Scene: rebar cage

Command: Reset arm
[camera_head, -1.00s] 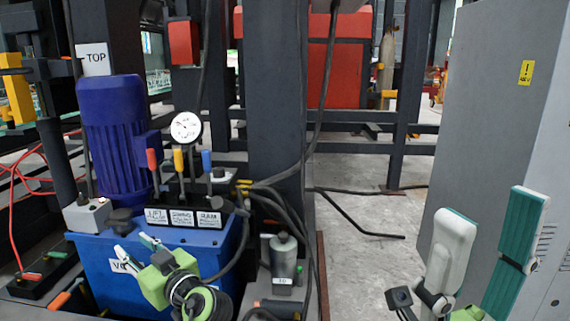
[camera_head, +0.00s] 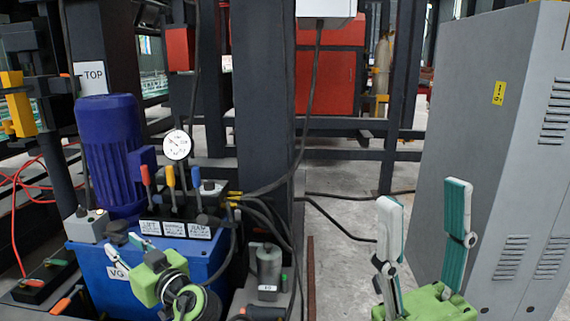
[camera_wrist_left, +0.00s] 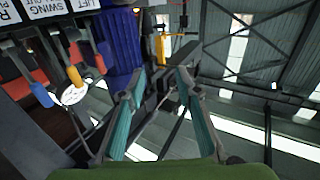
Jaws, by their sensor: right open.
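My left gripper (camera_head: 127,247) has a green body and is in front of the blue hydraulic unit (camera_head: 95,268) in the head view. In the left wrist view its two teal-padded fingers (camera_wrist_left: 162,75) stand apart with nothing between them. My right gripper (camera_head: 426,195) is at the lower right of the head view, pointing up. Its white and teal fingers are wide apart and empty, in front of the grey cabinet.
The blue unit carries a blue motor (camera_head: 112,155), a gauge (camera_head: 177,145) and red, yellow and blue levers (camera_head: 171,178). A dark post (camera_head: 262,110) stands mid-view. The grey cabinet (camera_head: 470,130) stands at right. Bare floor (camera_head: 345,225) lies between, crossed by cables.

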